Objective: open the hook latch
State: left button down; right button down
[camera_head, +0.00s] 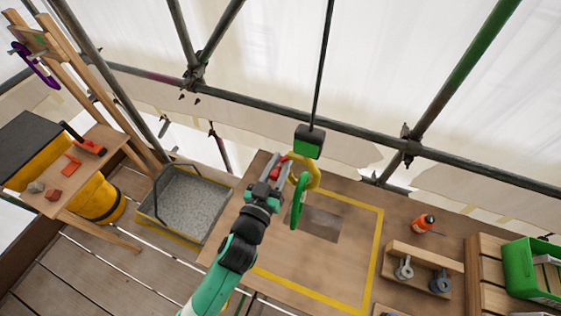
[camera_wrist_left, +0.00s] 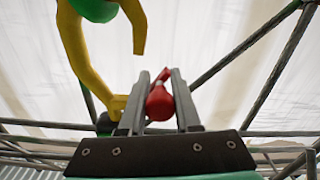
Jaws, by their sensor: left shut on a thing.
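The yellow hook (camera_head: 314,173) hangs under a dark green block (camera_head: 309,141) on a cable over the table. A green ring (camera_head: 299,203) hangs at the hook. My left gripper (camera_head: 276,166) is at the hook's left side, shut on the red latch (camera_head: 284,162). In the left wrist view the red latch (camera_wrist_left: 160,101) sits between the two fingers (camera_wrist_left: 158,100). The yellow hook (camera_wrist_left: 80,50) curves past on the left there, apart from the latch's tip, with part of the green ring (camera_wrist_left: 95,8) at the top edge. My right gripper is not in view.
The wooden table (camera_head: 265,278) below has a yellow taped outline (camera_head: 376,240). An orange bottle (camera_head: 422,223), a wooden rack with shackles (camera_head: 425,268) and a green crate (camera_head: 520,271) stand right. A grey gravel tray (camera_head: 188,204) lies left. Scaffold poles cross behind.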

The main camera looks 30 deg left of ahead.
pick_arm(q)
jog(key=shift+a+r+m, duration=0.2)
jog(key=shift+r+m, duration=0.05)
jog(key=shift+m, duration=0.15)
dwell(0.4)
jog(key=shift+a+r+m+p, duration=0.25)
jog(key=shift+r+m+p, duration=0.3)
jog(key=shift+m+p, duration=0.95)
jog(key=shift+a+r+m+p, duration=0.2)
jog(key=shift+r+m+p, duration=0.5)
jog(key=shift+m, duration=1.25)
jog(key=shift+a+r+m+p, duration=0.25)
jog(key=shift+r+m+p, duration=0.1)
jog(key=shift+m+p, duration=1.2)
jog(key=shift+m, duration=0.3)
jog(key=c, duration=0.6)
grip_release()
jog(key=shift+s+f, duration=0.1)
jog(key=shift+s, duration=0.05)
